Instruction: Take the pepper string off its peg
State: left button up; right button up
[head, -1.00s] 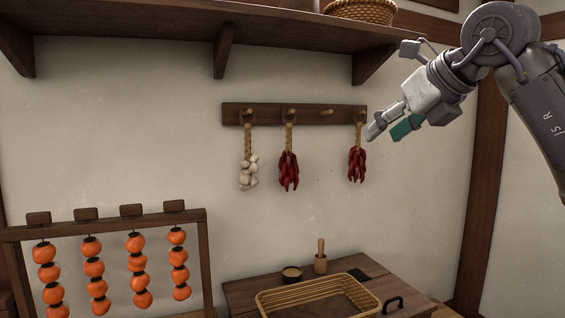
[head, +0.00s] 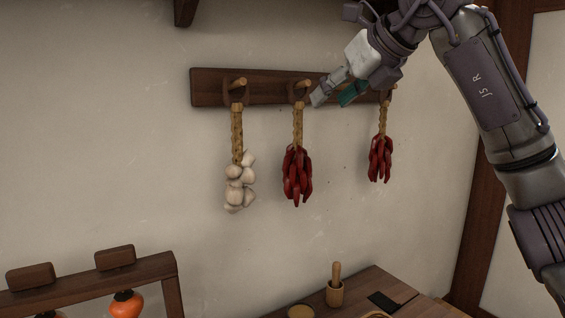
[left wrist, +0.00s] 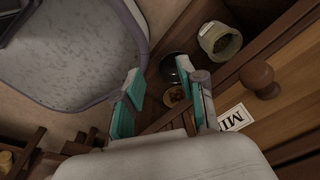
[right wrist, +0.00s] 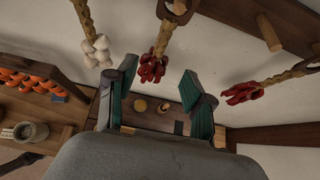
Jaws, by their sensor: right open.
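Two red pepper strings hang by plaited cords from a dark peg rail (head: 212,88): one in the middle (head: 297,175) and one on the right (head: 380,160). My right gripper (head: 335,97) is open and empty, in front of the rail, just right of the middle string's peg (head: 300,84). In the right wrist view, the middle pepper string (right wrist: 151,68) shows beyond the fingers, nearer the left one. The right pepper string (right wrist: 240,92) lies outside the fingers. My arm partly hides the rail's right end. My left gripper (left wrist: 165,105) is open and empty, away from the rail.
A garlic string (head: 238,185) hangs left of the middle peppers. A free peg (right wrist: 268,33) sits between the pepper strings. A wooden rack with orange fruit (head: 125,303) stands lower left. A chest (head: 385,285) with a mortar (head: 335,293) is below.

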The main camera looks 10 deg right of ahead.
aim_at(301, 128)
jog(key=p+x, duration=0.2)
jog(key=x, duration=0.4)
jog(key=shift+w+a+f, duration=0.25)
jog(key=shift+p+x, duration=0.45)
jog(key=shift+x, duration=0.6)
jog(key=p+x, duration=0.2)
jog(key=x, duration=0.2)
jog(key=shift+w+d+p, duration=0.15)
jog(key=shift+w+p, duration=0.1)
jog(key=shift+p, duration=0.05)
jog(key=shift+w+f, duration=0.15)
jog(key=shift+f, duration=0.05)
pick_arm(q)
jog(key=r, duration=0.1)
jog(key=s+r, duration=0.1)
jog(key=r, duration=0.1)
jog(key=s+d+r, duration=0.1)
jog(key=r, duration=0.1)
jog(key=shift+r, duration=0.25)
pick_arm(e)
jog(key=shift+c, duration=1)
pick_arm(q)
jog(key=shift+s+d, duration=0.1)
pick_arm(e)
grip_shut()
